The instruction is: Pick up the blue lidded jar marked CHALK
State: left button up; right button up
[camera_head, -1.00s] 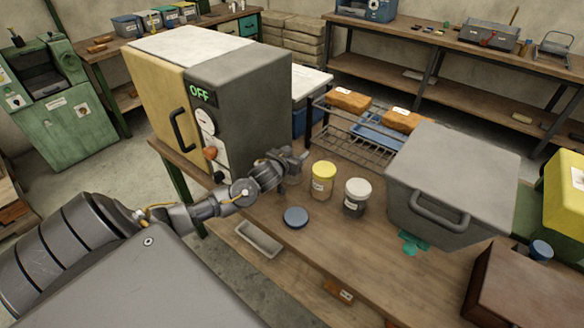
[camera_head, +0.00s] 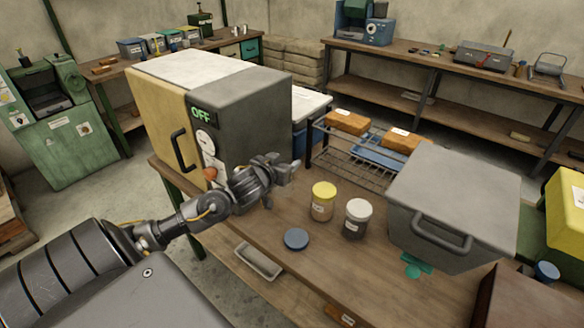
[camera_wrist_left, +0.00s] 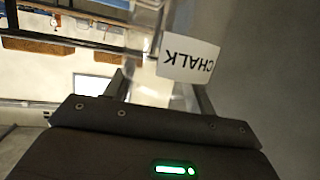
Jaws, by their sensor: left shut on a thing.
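My left gripper (camera_head: 286,172) is in front of the grey oven's right side, above the bench. In the left wrist view its fingers (camera_wrist_left: 160,86) are shut on a clear jar with a white label (camera_wrist_left: 188,60) reading CHALK, upside down in that view. In the head view the gripper mostly hides this jar. A flat blue disc like a lid (camera_head: 296,239) lies on the bench below the gripper; whether the held jar has a lid on cannot be told. My right gripper is not in view.
A yellow-lidded jar (camera_head: 323,201) and a white-lidded jar (camera_head: 357,218) stand right of the gripper. Behind them is a wire rack (camera_head: 345,166) with brown blocks. A big grey bin (camera_head: 455,205) stands at right, the oven (camera_head: 235,115) at left.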

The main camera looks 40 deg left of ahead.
pick_arm(q)
jog(key=v, duration=0.7)
jog(key=shift+s+r, duration=0.3)
jog(key=shift+r, duration=0.15)
